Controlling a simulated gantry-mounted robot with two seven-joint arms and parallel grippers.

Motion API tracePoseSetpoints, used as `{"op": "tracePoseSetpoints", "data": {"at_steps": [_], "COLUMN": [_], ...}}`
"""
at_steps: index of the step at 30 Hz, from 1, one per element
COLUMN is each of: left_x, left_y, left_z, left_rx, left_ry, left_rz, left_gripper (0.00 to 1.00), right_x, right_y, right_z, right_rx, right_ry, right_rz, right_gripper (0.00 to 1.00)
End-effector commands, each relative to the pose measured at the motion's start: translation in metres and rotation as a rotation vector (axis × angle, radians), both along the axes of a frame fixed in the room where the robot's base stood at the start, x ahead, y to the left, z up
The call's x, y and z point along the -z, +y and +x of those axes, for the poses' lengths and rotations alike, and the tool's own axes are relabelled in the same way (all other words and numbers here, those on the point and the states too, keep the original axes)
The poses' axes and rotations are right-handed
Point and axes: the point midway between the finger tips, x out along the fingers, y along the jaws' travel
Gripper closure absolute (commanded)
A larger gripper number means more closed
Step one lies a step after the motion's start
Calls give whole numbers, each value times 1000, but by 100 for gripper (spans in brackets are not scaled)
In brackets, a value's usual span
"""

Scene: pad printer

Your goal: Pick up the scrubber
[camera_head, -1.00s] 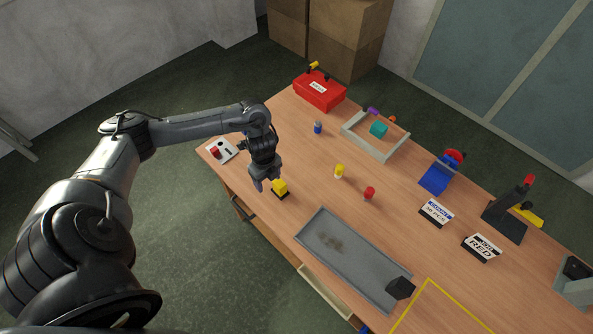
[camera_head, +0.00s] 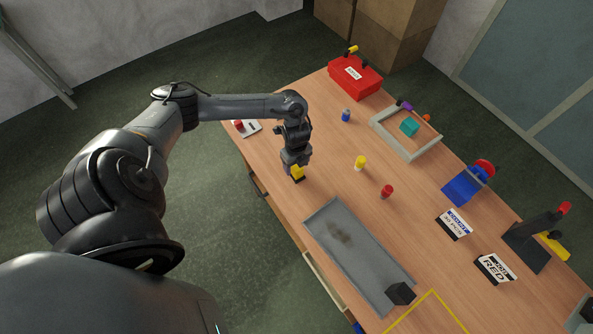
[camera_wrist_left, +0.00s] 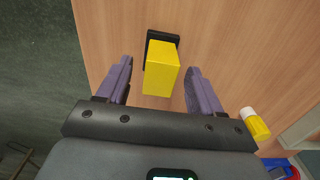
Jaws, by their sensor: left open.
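The scrubber, a yellow block on a black base, stands near the table's near left edge in the head view (camera_head: 297,173). In the left wrist view the scrubber (camera_wrist_left: 161,70) lies between my two fingers, with a gap on each side. My left gripper (camera_head: 296,164) points down at it and hides part of it in the head view. The left gripper is open, and its purple-grey fingers show in the wrist view (camera_wrist_left: 159,78). My right gripper is out of view.
A grey tray (camera_head: 318,222) with a dark stain and a black block (camera_head: 400,293) sits to the right. A switch panel (camera_head: 250,129) is behind the gripper.

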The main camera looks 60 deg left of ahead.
Motion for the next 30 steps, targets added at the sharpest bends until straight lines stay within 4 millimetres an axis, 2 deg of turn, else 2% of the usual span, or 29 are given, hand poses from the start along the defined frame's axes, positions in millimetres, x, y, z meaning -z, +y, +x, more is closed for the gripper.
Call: {"op": "tracePoseSetpoints", "data": {"at_steps": [1,6,17,27,28,30], "left_x": [9,28,33,33,33,33], "left_y": [-2,-2,-1,-1,-1,-1], "left_z": [-1,0,0,0,0,0], "left_rx": [-2,-2,0,0,0,0], "left_ry": [1,0,-1,-1,-1,-2], "left_rz": [-2,-1,0,0,0,0], "left_gripper": [34,34,34,86,90,90], "right_x": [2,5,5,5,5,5], "right_y": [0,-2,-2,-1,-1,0], "right_z": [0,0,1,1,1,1], "right_rx": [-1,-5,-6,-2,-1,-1], "right_ry": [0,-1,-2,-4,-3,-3], "right_rz": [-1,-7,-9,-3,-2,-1], "right_gripper": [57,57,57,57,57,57]}}
